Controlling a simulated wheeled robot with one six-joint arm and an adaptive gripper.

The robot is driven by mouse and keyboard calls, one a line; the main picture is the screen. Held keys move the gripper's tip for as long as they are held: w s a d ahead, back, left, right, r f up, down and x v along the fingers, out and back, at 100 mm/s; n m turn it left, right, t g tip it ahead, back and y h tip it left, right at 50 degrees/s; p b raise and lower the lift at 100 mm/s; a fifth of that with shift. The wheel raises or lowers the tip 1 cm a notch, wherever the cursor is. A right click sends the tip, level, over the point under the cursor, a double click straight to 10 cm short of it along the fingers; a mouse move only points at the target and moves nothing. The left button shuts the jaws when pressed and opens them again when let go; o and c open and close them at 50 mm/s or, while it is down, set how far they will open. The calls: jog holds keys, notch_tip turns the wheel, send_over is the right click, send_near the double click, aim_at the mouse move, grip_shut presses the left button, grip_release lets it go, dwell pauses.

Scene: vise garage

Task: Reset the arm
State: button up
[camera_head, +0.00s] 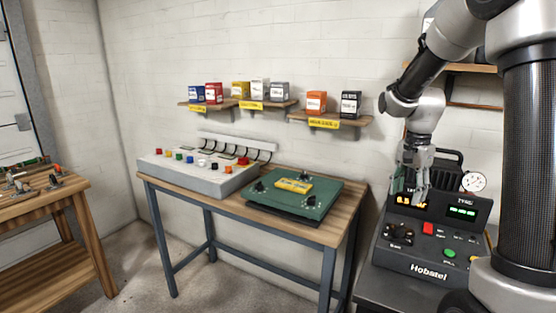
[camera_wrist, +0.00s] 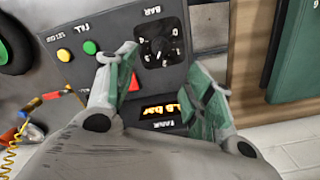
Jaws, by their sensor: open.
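My arm reaches down from the upper right in the head view. My gripper (camera_head: 411,187) hangs over the dark Hobstel machine (camera_head: 425,268), in front of its left orange display (camera_head: 409,201). In the wrist view my gripper (camera_wrist: 168,88) is open, its two green-padded fingers spread apart with nothing between them. The display (camera_wrist: 160,109) is partly hidden by the fingers. I cannot tell whether the fingers touch the machine.
A workbench (camera_head: 345,200) left of the machine holds a grey button box (camera_head: 190,178) and a green plate (camera_head: 325,197) with a yellow item (camera_head: 294,186). Shelves with small boxes (camera_head: 315,102) hang above. A wooden table (camera_head: 75,190) stands at far left. Floor between is clear.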

jog(key=s+a+r+n+t, duration=0.1)
jog(key=s+r+n, duration=0.2)
jog(key=s, duration=0.5)
jog(key=s+a+r+n+t, duration=0.2)
jog(key=s+r+n, duration=0.1)
jog(key=s+n, duration=0.2)
jog(key=s+a+r+n+t, duration=0.1)
jog(key=s+a+r+n, duration=0.1)
jog(key=s, duration=0.8)
jog(key=r+n, duration=0.1)
jog(key=n, duration=0.1)
jog(key=shift+s+r+n, duration=0.3)
jog(key=shift+r+n, duration=0.1)
